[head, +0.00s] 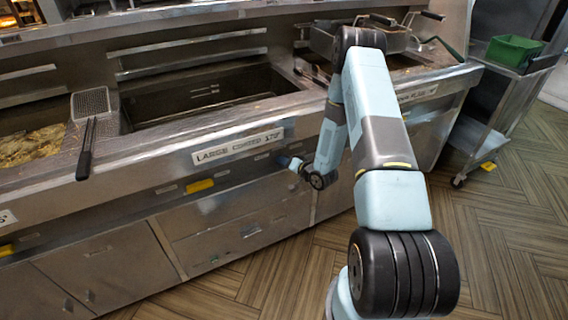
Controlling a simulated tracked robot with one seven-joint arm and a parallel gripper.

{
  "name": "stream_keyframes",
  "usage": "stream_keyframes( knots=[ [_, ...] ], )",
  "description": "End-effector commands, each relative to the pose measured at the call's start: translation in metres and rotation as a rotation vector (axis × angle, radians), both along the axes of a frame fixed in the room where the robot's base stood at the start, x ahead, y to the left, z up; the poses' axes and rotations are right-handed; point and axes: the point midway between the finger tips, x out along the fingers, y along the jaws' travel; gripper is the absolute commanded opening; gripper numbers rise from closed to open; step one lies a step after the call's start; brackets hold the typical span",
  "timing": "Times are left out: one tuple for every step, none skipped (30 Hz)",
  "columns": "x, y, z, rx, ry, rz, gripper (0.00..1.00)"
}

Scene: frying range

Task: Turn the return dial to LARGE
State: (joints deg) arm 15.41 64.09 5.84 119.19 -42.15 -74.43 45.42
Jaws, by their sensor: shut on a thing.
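My gripper (292,163) is small in the head view, at the front panel of the frying range, just below and right of the label reading "LARGE" (238,147). It is shut on what looks like the return dial, a small dark knob at the panel. The fingers and wrist hide most of the dial, so its pointer and setting cannot be read. My arm reaches in from the lower right and bends down to the panel.
An open fryer vat (205,98) lies above the label. A wire basket (90,103) with a dark handle rests at left beside a vat of frying food (30,147). Yellow tags mark the panel. A trolley with a green bin (513,50) stands at right. The floor at lower right is clear.

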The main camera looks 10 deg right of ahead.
Motion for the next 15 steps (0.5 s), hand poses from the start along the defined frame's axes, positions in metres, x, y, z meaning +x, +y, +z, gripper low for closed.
stream_keyframes(
  knots=[
    [-0.0004,-0.0015,-0.0009,-0.011,0.001,-0.003,0.00],
    [-0.0005,-0.0015,-0.0008,-0.019,-0.002,-0.002,0.00],
    [-0.0006,-0.0014,-0.0009,-0.030,-0.005,-0.002,0.00],
    [-0.0007,-0.0014,-0.0008,-0.042,-0.006,-0.002,0.00],
    [-0.0008,-0.0015,-0.0009,-0.056,-0.009,-0.002,0.00],
    [-0.0009,-0.0015,-0.0010,-0.075,-0.013,-0.003,0.00],
    [-0.0010,-0.0014,-0.0011,-0.092,-0.017,-0.003,0.00],
    [-0.0013,-0.0013,-0.0012,-0.111,-0.021,-0.002,0.00],
    [-0.0013,-0.0012,-0.0011,-0.137,-0.028,-0.003,0.00],
    [-0.0013,-0.0012,-0.0011,-0.159,-0.033,-0.004,0.00],
    [-0.0014,-0.0010,-0.0011,-0.183,-0.038,-0.003,0.00],
    [-0.0013,-0.0011,-0.0011,-0.215,-0.045,-0.003,0.00],
    [-0.0013,-0.0009,-0.0009,-0.241,-0.052,-0.003,0.00],
    [-0.0013,-0.0007,-0.0007,-0.267,-0.059,-0.003,0.00],
    [-0.0014,-0.0005,-0.0005,-0.302,-0.067,-0.003,0.00]
  ],
)
